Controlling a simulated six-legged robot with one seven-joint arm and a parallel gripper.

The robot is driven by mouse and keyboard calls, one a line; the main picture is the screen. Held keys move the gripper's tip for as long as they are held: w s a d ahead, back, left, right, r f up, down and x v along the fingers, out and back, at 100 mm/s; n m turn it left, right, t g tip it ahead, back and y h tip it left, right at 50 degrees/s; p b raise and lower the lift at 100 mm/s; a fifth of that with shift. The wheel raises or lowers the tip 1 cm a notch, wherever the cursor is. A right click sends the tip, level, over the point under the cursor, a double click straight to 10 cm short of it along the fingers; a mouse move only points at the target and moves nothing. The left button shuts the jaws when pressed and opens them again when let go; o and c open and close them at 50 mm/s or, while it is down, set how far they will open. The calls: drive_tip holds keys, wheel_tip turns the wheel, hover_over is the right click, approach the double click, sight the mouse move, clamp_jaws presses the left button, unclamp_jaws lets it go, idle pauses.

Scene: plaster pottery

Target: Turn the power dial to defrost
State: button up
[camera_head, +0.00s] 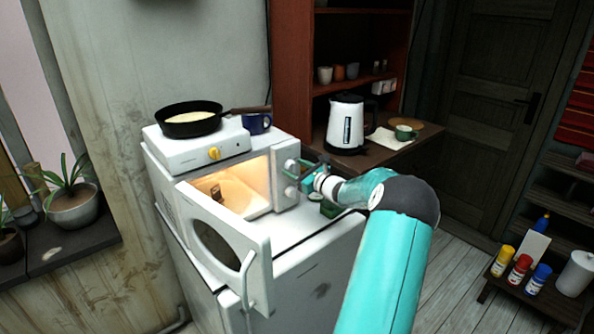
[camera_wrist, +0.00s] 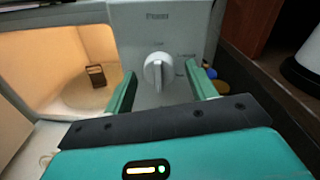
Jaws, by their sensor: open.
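The white microwave (camera_head: 268,200) stands with its door (camera_head: 222,240) swung open and its inside lit. Its control panel (camera_wrist: 195,20) carries a white round dial with a raised grip bar (camera_wrist: 158,72), upright or nearly so. Small lettering above it seems to read "Power"; the marks around it are too blurred to read. In the head view, two knobs show on the panel, an upper one (camera_head: 291,167) and a lower one (camera_head: 291,191). My gripper (camera_wrist: 160,78) is open, its green fingers on either side of the dial with gaps. It also shows beside the panel in the head view (camera_head: 304,174).
A small brown object (camera_wrist: 96,76) stands on the plate inside the microwave. A kettle (camera_head: 345,125) stands on the wooden counter to the right.

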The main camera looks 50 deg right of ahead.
drive_tip(key=c, duration=1)
